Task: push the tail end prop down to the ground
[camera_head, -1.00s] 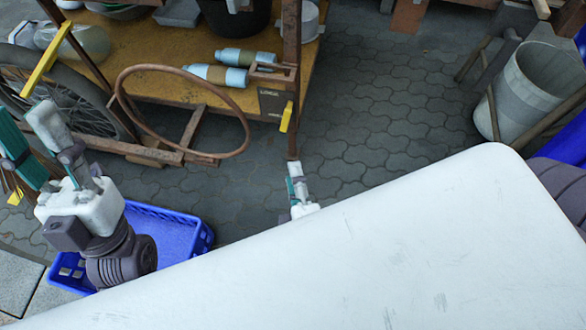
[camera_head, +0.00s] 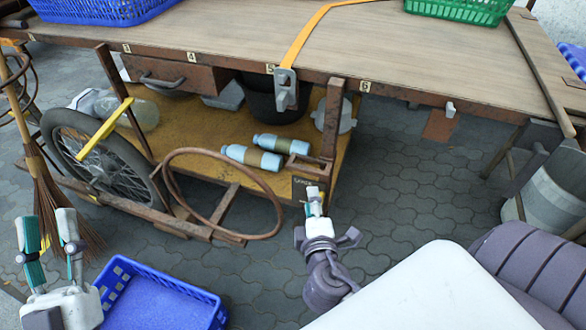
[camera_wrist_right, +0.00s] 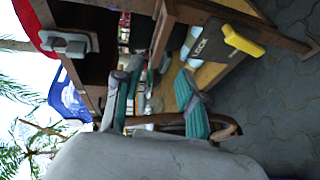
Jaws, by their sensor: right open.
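A rusty brown post (camera_head: 333,112) stands at the right end of the cart. A yellow piece (camera_wrist_right: 244,40) shows at upper right in the right wrist view, beside a dark label. I take it as part of the tail end prop, but cannot be sure. In the head view my right gripper (camera_head: 314,193) covers this spot and the post's lower end. My right gripper is open and empty near the cart's end; contact cannot be told. It also shows in the right wrist view (camera_wrist_right: 155,80). My left gripper (camera_head: 48,216) is open and empty at far left.
The cart has a wooden top (camera_head: 230,50), a lower yellow shelf (camera_head: 200,135), a spoked wheel (camera_head: 95,160) and a brown hoop (camera_head: 222,235). A blue crate (camera_head: 215,312) lies on the paving near my left gripper. A grey bucket (camera_head: 555,205) stands at right. Paving right of the cart (camera_head: 420,170) is clear.

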